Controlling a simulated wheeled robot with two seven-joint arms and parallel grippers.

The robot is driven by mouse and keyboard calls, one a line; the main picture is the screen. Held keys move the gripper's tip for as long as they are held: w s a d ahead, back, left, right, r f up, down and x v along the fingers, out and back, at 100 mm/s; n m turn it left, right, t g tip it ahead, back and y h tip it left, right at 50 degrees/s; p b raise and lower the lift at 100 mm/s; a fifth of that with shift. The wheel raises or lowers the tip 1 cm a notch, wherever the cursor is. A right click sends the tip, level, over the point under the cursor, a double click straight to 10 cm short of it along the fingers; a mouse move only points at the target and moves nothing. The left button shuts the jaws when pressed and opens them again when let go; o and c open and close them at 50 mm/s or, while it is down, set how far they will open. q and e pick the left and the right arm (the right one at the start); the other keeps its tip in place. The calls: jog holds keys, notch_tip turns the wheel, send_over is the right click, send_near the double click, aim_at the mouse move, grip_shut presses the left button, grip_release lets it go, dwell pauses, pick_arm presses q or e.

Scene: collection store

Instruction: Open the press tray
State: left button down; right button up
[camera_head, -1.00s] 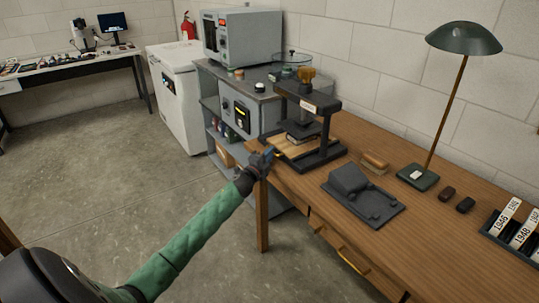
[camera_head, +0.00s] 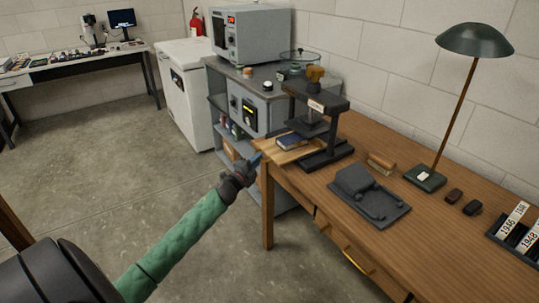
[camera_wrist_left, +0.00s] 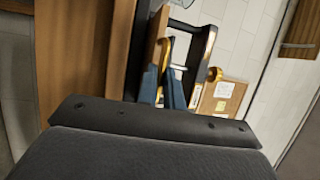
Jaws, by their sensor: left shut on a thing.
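The black press (camera_head: 325,130) stands at the far left end of the wooden workbench. Its pale wooden tray (camera_head: 268,147) is slid part way out to the left, past the bench edge. A dark blue book (camera_head: 290,141) lies on the tray, largely clear of the press plate. My left gripper (camera_head: 256,160) is shut on the tray's front edge or handle; the exact grip is small in the head view. In the left wrist view its blue fingers (camera_wrist_left: 168,88) close by the tray (camera_wrist_left: 156,45). My right gripper is not in view.
A dark grey moulded stand (camera_head: 368,195), a brush (camera_head: 381,163) and a green desk lamp (camera_head: 425,178) are on the bench (camera_head: 325,205). A grey shelf unit (camera_head: 245,80) stands behind the bench's left end. The floor left of the bench is clear.

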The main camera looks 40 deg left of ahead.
pick_arm(q)
jog(key=s+a, duration=0.3)
jog(key=s, duration=0.6)
jog(key=shift+a+p, duration=0.4)
jog(key=shift+p, duration=0.05)
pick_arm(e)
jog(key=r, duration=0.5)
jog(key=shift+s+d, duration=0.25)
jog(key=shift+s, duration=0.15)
pick_arm(q)
jog(key=shift+s, duration=0.1)
jog(key=c, duration=1.8)
grip_release()
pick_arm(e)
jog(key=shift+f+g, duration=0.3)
pick_arm(q)
jog(key=s+f+b, duration=0.1)
jog(key=s, duration=0.6)
jog(key=shift+s+f, duration=0.2)
jog(key=shift+s, duration=0.15)
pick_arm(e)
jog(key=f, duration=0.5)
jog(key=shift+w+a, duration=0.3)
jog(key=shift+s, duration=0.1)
